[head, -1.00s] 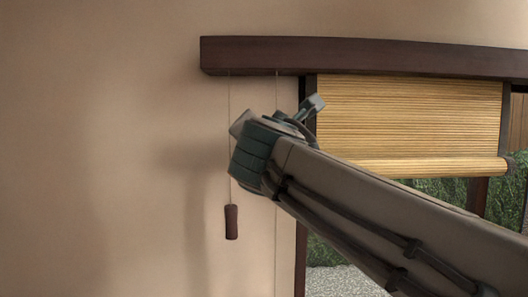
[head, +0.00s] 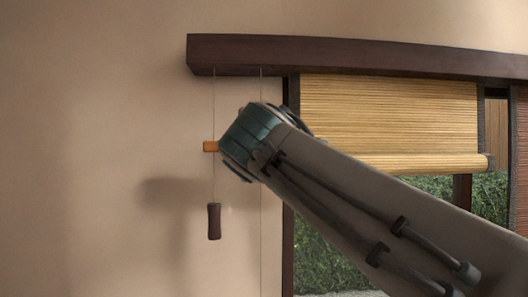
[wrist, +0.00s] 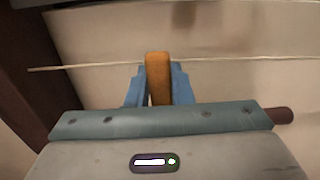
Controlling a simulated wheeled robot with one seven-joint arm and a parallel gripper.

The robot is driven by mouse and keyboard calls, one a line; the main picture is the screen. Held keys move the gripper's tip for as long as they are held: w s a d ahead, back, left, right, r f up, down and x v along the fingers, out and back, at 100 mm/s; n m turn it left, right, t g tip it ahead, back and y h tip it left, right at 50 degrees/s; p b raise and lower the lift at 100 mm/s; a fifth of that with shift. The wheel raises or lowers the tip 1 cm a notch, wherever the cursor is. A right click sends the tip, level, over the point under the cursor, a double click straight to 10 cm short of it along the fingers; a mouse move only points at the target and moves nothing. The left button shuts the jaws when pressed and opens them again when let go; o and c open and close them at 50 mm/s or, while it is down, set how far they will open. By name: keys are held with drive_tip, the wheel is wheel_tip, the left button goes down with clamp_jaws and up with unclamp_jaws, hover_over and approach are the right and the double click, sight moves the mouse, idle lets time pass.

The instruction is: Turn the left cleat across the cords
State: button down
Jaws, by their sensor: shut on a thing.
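The orange cleat (wrist: 158,72) is between the blue fingers of my gripper (wrist: 158,84) in the wrist view, and they are shut on it. Its long side runs across a pale cord (wrist: 235,60), which shows on both sides of it. In the head view the cleat's orange end (head: 209,146) sticks out left of my wrist, level, at the left cord (head: 214,110). The rest of the cleat and my fingers are hidden behind my wrist there. A second cord (head: 261,230) hangs to the right, partly hidden by my arm.
A dark brown cord pull (head: 214,221) hangs below the cleat; it also shows at the right in the wrist view (wrist: 282,115). A dark beam (head: 320,55) runs above the half-lowered bamboo blind (head: 390,115). The wall at left is bare.

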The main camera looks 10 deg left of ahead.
drive_tip(key=shift+f+m, duration=0.15)
drive_tip(key=shift+m, duration=0.25)
drive_tip(key=c, duration=1.3)
unclamp_jaws()
